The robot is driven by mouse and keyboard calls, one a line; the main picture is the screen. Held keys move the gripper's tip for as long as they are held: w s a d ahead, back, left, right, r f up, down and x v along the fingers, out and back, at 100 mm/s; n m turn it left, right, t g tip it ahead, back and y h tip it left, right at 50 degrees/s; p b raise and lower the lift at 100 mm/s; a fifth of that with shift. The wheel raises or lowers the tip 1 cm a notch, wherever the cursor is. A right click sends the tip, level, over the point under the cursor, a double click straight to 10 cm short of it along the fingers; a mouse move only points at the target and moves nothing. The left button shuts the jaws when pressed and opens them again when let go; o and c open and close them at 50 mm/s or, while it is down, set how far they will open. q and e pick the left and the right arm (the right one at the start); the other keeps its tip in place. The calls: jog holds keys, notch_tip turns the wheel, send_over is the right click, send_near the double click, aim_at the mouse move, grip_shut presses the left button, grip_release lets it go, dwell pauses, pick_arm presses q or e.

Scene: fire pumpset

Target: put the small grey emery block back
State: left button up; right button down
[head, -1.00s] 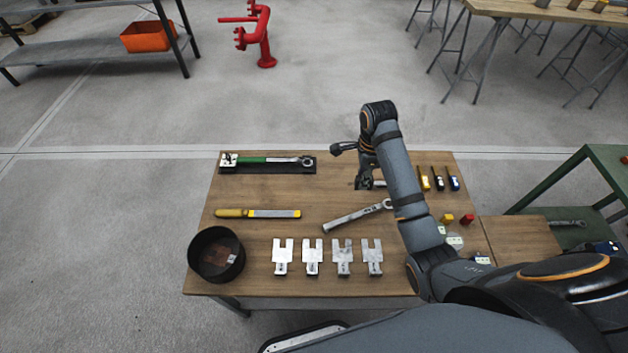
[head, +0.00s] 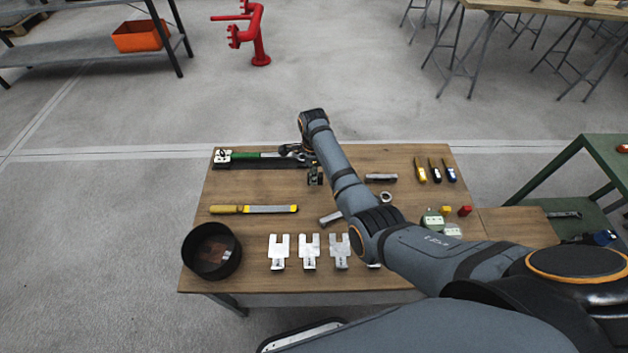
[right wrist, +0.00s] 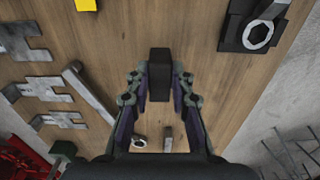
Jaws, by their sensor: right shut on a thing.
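The small grey emery block (right wrist: 160,75) shows in the right wrist view as a dark block between the fingertips. My right gripper (right wrist: 159,85) is shut on it, over bare wood. In the head view my right gripper (head: 315,177) hangs over the back middle of the table, beside the right end of a dark tray (head: 245,165). The block is too small and shaded to make out clearly there. Whether it touches the wood cannot be told. My left gripper is not in view.
The tray holds a green-handled wrench (head: 258,155). A yellow-handled file (head: 255,209), metal brackets (head: 309,252) and a dark round pan (head: 212,251) lie nearer. A short grey bar (head: 381,177) and marker-like tools (head: 435,170) are to the right. My arm covers part of the front.

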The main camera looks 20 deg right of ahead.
jog(key=shift+f, duration=1.45)
jog(key=shift+s+f, duration=0.1)
jog(key=c, duration=1.2)
grip_release()
jog(key=shift+o, duration=0.2)
jog(key=shift+r, duration=0.35)
notch_tip(320, 180, up, 12)
jog(key=shift+f+p, duration=0.2)
jog(key=shift+p, duration=0.25)
